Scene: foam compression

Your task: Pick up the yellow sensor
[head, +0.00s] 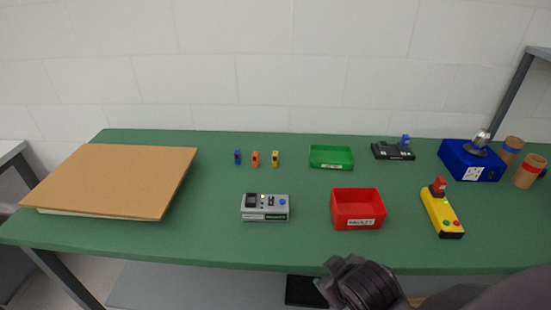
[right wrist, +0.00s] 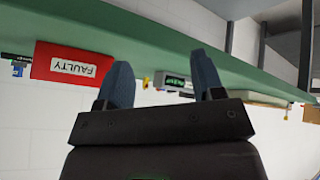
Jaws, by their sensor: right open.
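The yellow sensor (head: 275,158) is a small upright piece on the green table, at the right end of a short row with an orange sensor (head: 255,159) and a blue sensor (head: 237,157). My right gripper (right wrist: 162,72) is open and empty, its two blue-grey fingers spread apart in the right wrist view. In the head view my right arm's dark end shows at the table's front edge, below the red bin, well apart from the sensors; its fingertips are not clear there. My left gripper is not in view.
A grey tester box (head: 265,207) stands in front of the sensors. A red FAULTY bin (head: 358,209) and a green tray (head: 331,157) lie to the right, with a yellow control box (head: 442,212) beyond. A cardboard sheet (head: 115,178) covers the left end. Bare table surrounds the sensors.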

